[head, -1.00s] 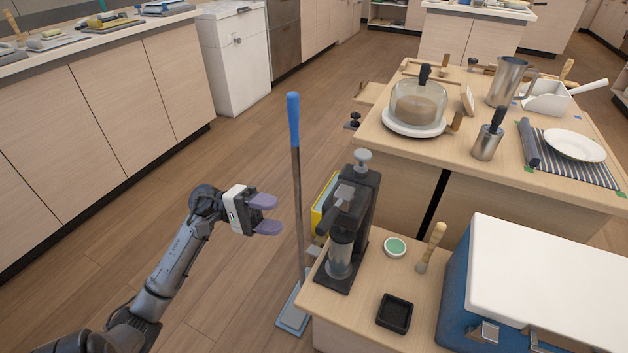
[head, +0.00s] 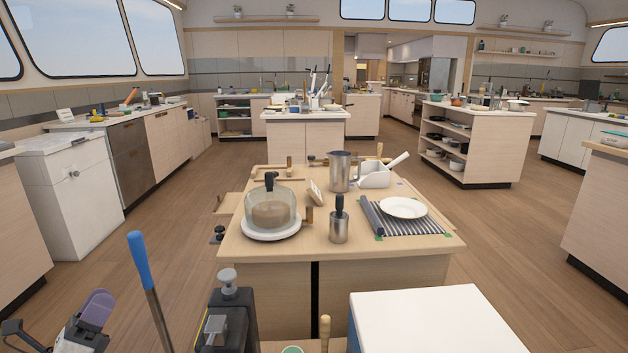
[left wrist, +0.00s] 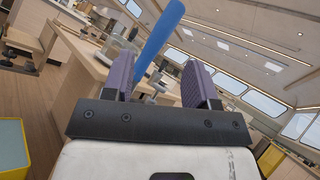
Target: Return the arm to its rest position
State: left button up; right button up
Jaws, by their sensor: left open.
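My left gripper (head: 88,325) is at the lower left corner of the head view, partly cut off by the frame edge. In the left wrist view its two purple fingers (left wrist: 160,82) stand apart with nothing held between them. A blue handle (left wrist: 160,35) shows beyond the fingers in that view. I cannot tell from the wrist view how far off the handle is. In the head view the blue-handled pole (head: 140,262) stands to the right of the gripper, apart from it. My right gripper is in neither view.
A black press (head: 232,315) and a white-topped box (head: 435,322) are at the bottom. Behind them, a wooden table (head: 280,248) carries a glass dome (head: 270,208), a steel jug (head: 340,172) and a plate (head: 403,208). Open floor (head: 175,220) lies left of the table.

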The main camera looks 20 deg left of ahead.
pick_arm(q)
jog(key=a+f+n+g+y, duration=0.2)
jog(key=f+n+g+y, duration=0.3)
jog(key=n, duration=0.8)
jog(key=a+f+n+g+y, duration=0.1)
jog(key=f+n+g+y, duration=0.2)
jog(key=n+g+y, duration=0.65)
jog(key=s+d+f+n+g+h+p, duration=0.2)
jog(key=s+d+f+n+h+p, duration=0.1)
jog(key=d+f+n+h+p, duration=0.45)
jog(key=s+d+r+m+g+h+p, duration=0.1)
jog(key=s+d+r+h+p, duration=0.2)
jog(key=d+p, duration=0.45)
jog(key=s+d+r+m+g+h+p, duration=0.15)
jog(key=s+d+p, duration=0.35)
jog(key=d, duration=0.5)
jog(key=s+d+r+g+h+p, duration=0.2)
jog(key=s+d+r+p, duration=0.2)
jog(key=d+p, duration=0.4)
jog(key=s+d+r+p, duration=0.3)
jog(key=s+r+p, duration=0.2)
jog(key=r+p, duration=0.15)
notch_tip(320, 180, up, 35)
jog(key=p, duration=3.5)
jog(key=shift+w+g+h+p, duration=0.3)
jog(key=shift+w+h+p, duration=0.05)
jog(key=shift+w+p, duration=0.1)
